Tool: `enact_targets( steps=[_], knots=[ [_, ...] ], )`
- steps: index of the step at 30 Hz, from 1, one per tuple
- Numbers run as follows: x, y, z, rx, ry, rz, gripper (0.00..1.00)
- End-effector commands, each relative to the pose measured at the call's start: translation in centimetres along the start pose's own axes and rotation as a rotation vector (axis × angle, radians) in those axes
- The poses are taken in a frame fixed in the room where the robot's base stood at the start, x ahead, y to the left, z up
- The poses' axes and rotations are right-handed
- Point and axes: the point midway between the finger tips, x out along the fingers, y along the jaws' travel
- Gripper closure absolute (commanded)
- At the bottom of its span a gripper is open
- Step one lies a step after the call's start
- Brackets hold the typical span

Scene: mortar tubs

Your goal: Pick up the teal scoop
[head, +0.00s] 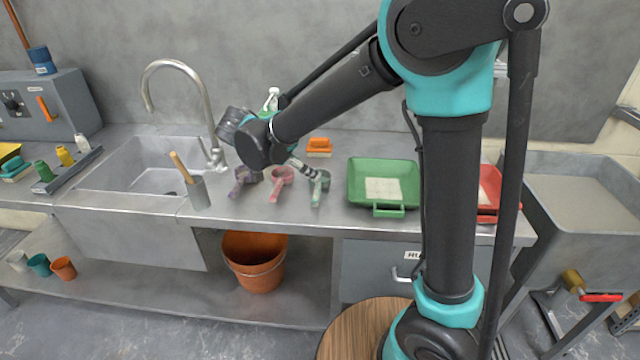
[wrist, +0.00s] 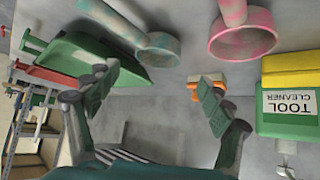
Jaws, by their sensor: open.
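The teal scoop (head: 318,188) lies on the steel counter as the rightmost of a row of three scoops, its handle toward the front edge.
A pink scoop (head: 282,178) and a purple scoop (head: 244,176) lie to the left. A green tray (head: 384,211) stands to the right. A bottle labelled tool cleaner (wrist: 288,108) stands near my right finger in the wrist view.

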Motion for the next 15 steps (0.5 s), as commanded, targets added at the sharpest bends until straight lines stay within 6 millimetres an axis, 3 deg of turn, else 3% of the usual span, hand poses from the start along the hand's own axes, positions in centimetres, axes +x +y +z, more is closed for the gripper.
enact_targets(
  steps=[3, 11, 15],
  knots=[
    [1.9, 0.1, 0.0, 0.002, 0.000, 0.002, 0.19],
    [3.6, 0.1, 0.1, -0.001, 0.000, 0.000, 0.19],
    [5.5, 0.3, 0.3, 0.002, 0.000, 0.003, 0.19]
  ],
)
